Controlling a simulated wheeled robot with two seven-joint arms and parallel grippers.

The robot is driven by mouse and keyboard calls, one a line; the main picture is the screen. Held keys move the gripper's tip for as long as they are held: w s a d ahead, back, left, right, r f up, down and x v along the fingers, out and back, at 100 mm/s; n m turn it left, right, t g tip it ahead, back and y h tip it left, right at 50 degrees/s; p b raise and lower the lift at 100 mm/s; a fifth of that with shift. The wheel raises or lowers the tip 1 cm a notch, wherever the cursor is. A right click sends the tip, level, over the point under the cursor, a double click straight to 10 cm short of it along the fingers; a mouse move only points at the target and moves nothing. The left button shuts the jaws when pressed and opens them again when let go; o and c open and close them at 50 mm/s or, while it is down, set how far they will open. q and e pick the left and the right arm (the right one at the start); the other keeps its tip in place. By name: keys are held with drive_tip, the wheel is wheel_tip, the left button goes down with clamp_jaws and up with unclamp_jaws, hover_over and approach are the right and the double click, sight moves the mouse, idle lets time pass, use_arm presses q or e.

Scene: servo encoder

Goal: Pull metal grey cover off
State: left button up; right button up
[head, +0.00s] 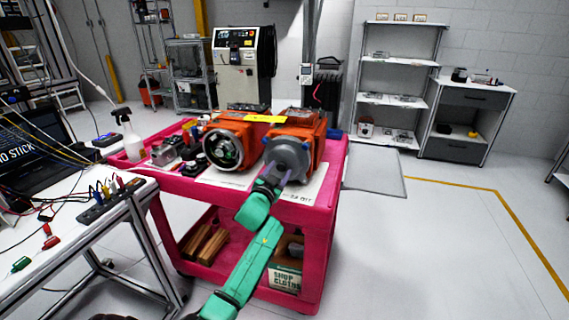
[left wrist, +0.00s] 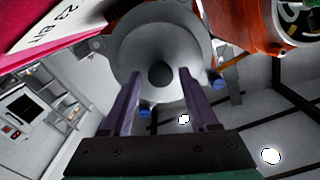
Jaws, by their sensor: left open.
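The metal grey cover (head: 288,159) is on the front of the right orange servo motor (head: 307,125) on the pink cart. In the left wrist view the cover (left wrist: 160,38) is a round grey disc with a dark centre, straight ahead of the fingers. My left gripper (head: 277,174) is in front of the cover, and its two purple fingers (left wrist: 160,78) are open and apart with nothing held between them. The fingertips overlap the cover's lower edge in the picture; I cannot tell whether they touch it. My right gripper is not in view.
A second orange motor with an open round front (head: 223,147) stands close on the left. A spray bottle (head: 128,135) and small items are at the pink cart's (head: 336,165) left end. A white workbench (head: 85,225) with cables is at left. Open floor lies to the right.

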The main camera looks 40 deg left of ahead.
use_arm(q)
clamp_jaws()
drive_tip(key=shift+s, duration=0.1)
